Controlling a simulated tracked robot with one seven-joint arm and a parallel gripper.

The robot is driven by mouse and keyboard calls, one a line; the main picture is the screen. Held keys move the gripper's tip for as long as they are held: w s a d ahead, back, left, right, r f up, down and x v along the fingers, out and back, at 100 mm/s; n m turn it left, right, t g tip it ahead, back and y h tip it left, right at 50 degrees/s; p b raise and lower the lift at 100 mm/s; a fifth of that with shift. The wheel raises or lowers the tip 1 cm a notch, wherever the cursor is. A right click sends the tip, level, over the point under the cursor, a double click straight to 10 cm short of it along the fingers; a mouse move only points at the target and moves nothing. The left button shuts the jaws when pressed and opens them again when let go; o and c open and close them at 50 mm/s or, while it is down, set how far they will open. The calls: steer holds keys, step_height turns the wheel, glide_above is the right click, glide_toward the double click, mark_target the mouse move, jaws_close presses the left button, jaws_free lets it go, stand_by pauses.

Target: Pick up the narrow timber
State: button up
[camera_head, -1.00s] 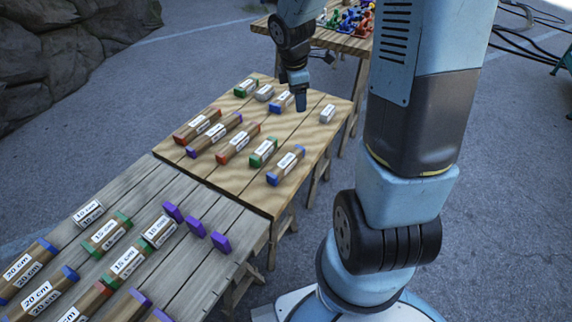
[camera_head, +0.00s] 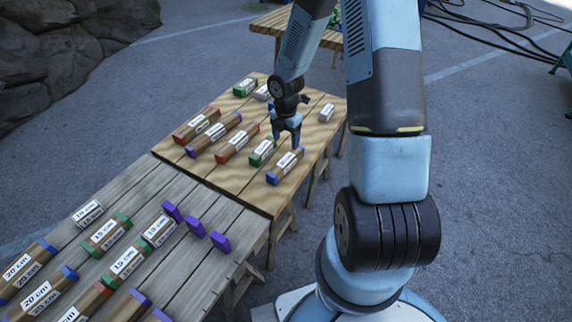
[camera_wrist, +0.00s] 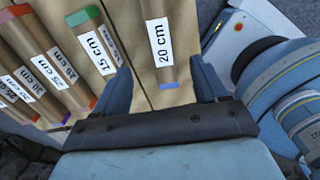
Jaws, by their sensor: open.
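Several labelled timbers with coloured ends lie on the light wooden table. One blue-ended timber (camera_head: 284,168) lies at the near right of that table. In the wrist view a timber (camera_wrist: 157,42) labelled 20 cm with a blue end points towards my gripper (camera_wrist: 162,75). My gripper's open fingers are on either side of its line, and nothing is held. In the head view my gripper (camera_head: 287,143) hangs over the table by the blue-ended timber's far end. I cannot tell which timber is the narrow one.
A green-ended timber (camera_head: 261,152) lies just left of the gripper, and red-ended timber (camera_head: 237,144) beyond it. A small grey-white block (camera_head: 327,112) sits near the right edge. A grey plank table (camera_head: 190,273) with more timbers and purple pieces adjoins in front.

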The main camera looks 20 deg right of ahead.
mark_target(286, 159)
step_height(286, 159, down, 12)
steer(key=shift+s+f, duration=0.1)
stand_by(0.6)
steer(key=shift+c, duration=0.3)
steer(key=c, duration=1.1)
